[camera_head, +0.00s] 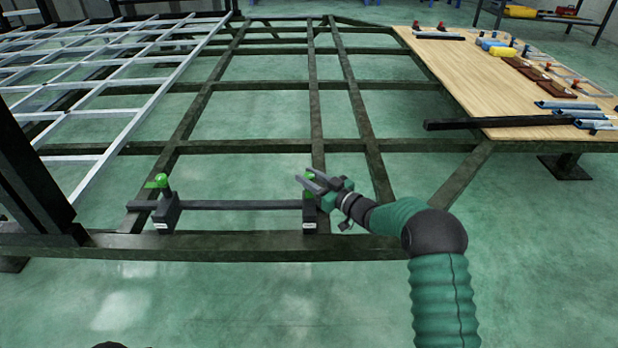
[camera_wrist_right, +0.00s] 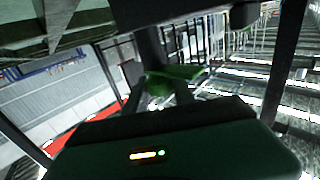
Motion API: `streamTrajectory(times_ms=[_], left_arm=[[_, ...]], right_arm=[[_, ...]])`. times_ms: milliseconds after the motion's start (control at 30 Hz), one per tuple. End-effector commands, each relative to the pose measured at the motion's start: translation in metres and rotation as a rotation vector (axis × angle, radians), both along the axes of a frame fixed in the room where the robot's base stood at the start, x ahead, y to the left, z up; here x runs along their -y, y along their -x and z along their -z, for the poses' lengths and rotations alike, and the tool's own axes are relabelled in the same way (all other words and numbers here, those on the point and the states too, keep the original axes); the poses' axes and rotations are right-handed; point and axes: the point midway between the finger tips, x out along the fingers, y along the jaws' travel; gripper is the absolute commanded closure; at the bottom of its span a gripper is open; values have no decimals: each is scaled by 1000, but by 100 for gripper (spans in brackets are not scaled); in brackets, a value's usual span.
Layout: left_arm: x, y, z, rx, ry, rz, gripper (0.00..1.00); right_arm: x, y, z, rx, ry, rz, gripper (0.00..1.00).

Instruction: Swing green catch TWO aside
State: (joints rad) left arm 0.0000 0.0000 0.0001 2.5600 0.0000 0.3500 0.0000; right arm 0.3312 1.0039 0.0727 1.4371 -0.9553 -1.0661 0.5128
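Two green catches sit on dark clamp blocks along the front beam of the chassis. The left catch (camera_head: 158,181) stands on its block (camera_head: 166,212), with nothing of mine near it. The right catch (camera_head: 309,180) is at the right block (camera_head: 310,216), partly hidden by my right gripper (camera_head: 304,175). The white labels on the blocks are too small to read. My right gripper's two fingers are apart, at the right catch. In the right wrist view a green catch (camera_wrist_right: 175,78) shows just ahead of the fingers; contact cannot be told. My left gripper is not in view.
A dark bar (camera_head: 240,205) runs between the two blocks, behind the front beam (camera_head: 230,246). The open chassis frame extends behind. A light grey lattice (camera_head: 90,85) lies at left. A wooden table (camera_head: 480,85) with tools and parts stands at right.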

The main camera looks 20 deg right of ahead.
Motion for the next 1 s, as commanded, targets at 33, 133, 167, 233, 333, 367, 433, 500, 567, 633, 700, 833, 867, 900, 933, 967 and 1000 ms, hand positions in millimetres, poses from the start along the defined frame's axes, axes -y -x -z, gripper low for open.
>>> streamTrajectory(times_ms=[33, 133, 167, 233, 333, 367, 433, 500, 567, 633, 700, 833, 867, 900, 933, 967, 1000], left_arm=[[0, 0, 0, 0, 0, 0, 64], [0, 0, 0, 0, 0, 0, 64], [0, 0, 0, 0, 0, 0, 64], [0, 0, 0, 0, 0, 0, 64], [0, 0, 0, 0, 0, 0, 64], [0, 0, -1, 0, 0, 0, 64], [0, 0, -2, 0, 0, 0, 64], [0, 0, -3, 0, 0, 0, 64], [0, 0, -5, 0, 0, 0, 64], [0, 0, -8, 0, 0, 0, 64], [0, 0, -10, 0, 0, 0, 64], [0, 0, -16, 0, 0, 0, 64], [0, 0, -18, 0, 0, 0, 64], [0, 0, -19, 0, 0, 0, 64], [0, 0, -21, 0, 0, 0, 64], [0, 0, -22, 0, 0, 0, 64], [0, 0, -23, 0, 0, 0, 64]], right_arm=[[1, 0, 0, 0, 0, 1, 88], [1, 0, 0, 0, 1, 1, 100], [1, 0, 0, 0, 1, 1, 100], [1, 0, 0, 0, 1, 1, 100], [1, 0, 0, 0, 1, 5, 100], [1, 0, 0, 0, 1, 7, 100], [1, 0, -1, 1, 2, 18, 100], [0, 0, -1, -1, 1, 36, 100], [0, 0, -2, 0, 0, 58, 100], [0, 0, -2, -1, -1, 91, 100], [-1, 0, -2, -2, -1, 133, 100], [-1, 1, -2, -3, 1, 232, 100], [-1, 0, -2, -2, 0, 259, 100], [-1, 1, -2, -3, 1, 294, 100], [-2, 1, -2, -3, 1, 320, 100], [-2, 0, -2, -3, 2, 349, 100], [-3, 1, -2, -3, 1, 385, 100]])
